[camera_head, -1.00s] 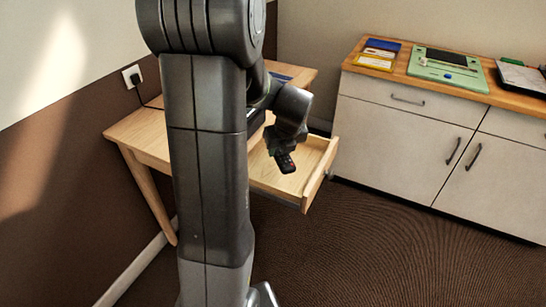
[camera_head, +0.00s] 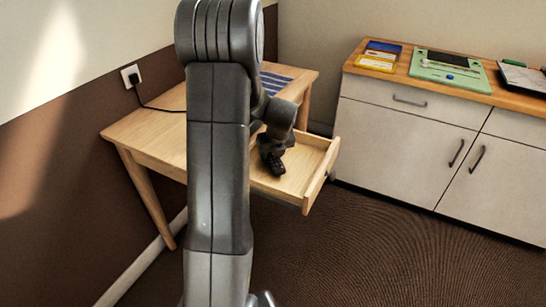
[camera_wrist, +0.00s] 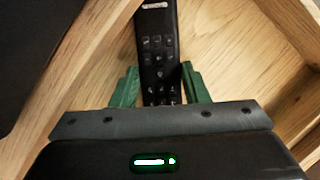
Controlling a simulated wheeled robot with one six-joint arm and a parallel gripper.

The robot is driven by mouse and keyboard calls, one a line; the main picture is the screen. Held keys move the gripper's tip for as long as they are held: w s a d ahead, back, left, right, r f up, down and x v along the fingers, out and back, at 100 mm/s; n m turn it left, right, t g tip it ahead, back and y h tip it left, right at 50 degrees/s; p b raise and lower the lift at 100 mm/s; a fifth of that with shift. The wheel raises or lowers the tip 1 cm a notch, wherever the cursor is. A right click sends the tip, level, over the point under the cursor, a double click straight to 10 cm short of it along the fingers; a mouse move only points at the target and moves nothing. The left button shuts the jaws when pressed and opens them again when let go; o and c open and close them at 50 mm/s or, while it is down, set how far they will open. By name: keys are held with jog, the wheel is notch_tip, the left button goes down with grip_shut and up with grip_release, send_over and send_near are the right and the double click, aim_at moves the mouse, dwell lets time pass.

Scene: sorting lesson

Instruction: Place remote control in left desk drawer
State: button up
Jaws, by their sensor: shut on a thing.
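The black remote control (camera_wrist: 158,50) is between the two green fingers of my gripper (camera_wrist: 160,88) in the wrist view, and the gripper is shut on it. Below it lies the pale wooden floor of the open desk drawer (camera_wrist: 225,50). In the head view my gripper (camera_head: 272,165) is low over or inside the open drawer (camera_head: 318,178), which is pulled out from the wooden desk (camera_head: 150,125). The remote is hard to tell from the dark gripper there. I cannot tell whether the remote touches the drawer floor.
A blue striped item (camera_head: 275,82) lies on the desk's back part. A black plug and cable (camera_head: 135,80) run from the wall to the desk. A white cabinet (camera_head: 400,140) at right carries a green board (camera_head: 445,68) and several small items. The carpet in front is clear.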

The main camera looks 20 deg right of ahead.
jog(key=shift+s+f, duration=0.1)
jog(key=shift+f, duration=0.45)
jog(key=shift+f, duration=0.15)
jog(key=o, duration=1)
jog(key=p+v, duration=0.2)
jog(key=v, duration=1)
